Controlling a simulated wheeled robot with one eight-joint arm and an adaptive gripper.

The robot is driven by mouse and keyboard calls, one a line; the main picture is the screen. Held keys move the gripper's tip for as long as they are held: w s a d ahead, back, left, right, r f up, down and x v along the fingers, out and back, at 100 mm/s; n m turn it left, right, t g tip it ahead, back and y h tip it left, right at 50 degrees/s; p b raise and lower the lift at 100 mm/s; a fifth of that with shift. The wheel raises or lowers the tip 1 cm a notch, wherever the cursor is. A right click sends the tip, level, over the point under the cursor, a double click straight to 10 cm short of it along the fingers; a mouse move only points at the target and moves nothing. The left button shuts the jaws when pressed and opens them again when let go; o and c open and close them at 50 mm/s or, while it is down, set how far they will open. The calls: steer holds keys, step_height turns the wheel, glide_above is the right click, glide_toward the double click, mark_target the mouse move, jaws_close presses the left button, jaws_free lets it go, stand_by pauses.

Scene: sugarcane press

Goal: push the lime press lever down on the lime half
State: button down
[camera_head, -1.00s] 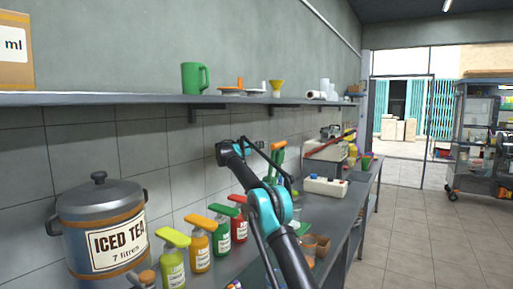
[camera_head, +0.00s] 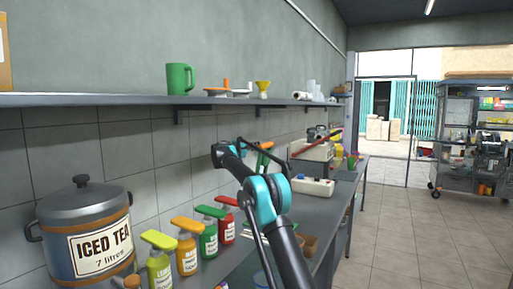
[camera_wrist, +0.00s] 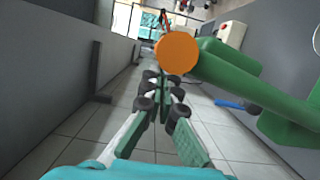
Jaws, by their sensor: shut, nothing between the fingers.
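The lime press lever (camera_wrist: 235,75) is green with a round orange end (camera_wrist: 176,53) and fills the upper right of the wrist view. In the head view the green and orange lever top (camera_head: 264,158) rises just behind my arm, which hides most of the press. My gripper (camera_wrist: 162,88) is shut and empty. In the wrist view its fingertips appear just below the orange end, slightly to its left; I cannot tell whether they touch. In the head view my gripper cannot be made out. I cannot see the lime half.
Several pump bottles (camera_head: 187,250) and an iced tea urn (camera_head: 84,230) stand on the counter at left. A white box (camera_head: 312,186) and a larger machine (camera_head: 313,150) stand beyond the press. A shelf (camera_head: 120,100) runs along the wall above.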

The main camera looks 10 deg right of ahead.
steer(key=s+d+f+m+y, duration=0.2)
steer(key=s+d+f+m, duration=0.2)
steer(key=s+d+m, duration=0.5)
steer(key=s+d+f+m+y, duration=0.2)
steer(key=d+f+m, duration=0.3)
steer(key=f, duration=0.8)
steer(key=shift+s+d+f, duration=0.15)
steer(key=shift+s+d, duration=0.3)
steer(key=shift+d, duration=0.55)
steer(key=shift+f, duration=0.1)
